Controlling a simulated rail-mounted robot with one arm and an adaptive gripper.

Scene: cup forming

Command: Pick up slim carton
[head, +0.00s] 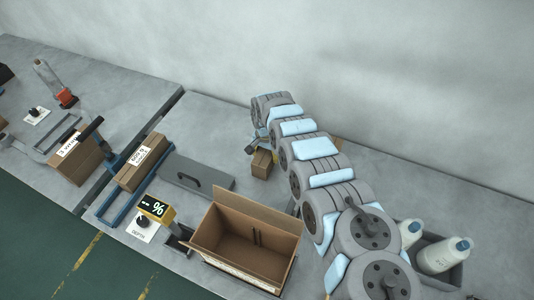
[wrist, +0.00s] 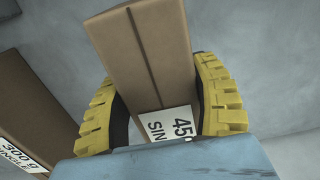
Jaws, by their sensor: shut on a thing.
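A slim brown carton (wrist: 150,55) with a white label reading "450" stands between the yellow-padded fingers of my gripper (wrist: 158,85) in the wrist view. The fingers are shut on its two sides. In the head view my gripper is mostly hidden behind my arm. A small brown carton (head: 262,164) shows just below the arm's far end there; I cannot tell whether it is the held one. I also cannot tell whether the held carton touches the table.
Another carton (wrist: 38,95), labelled "300 g", is close on the left in the wrist view. An open box (head: 243,240) stands at the table's front.

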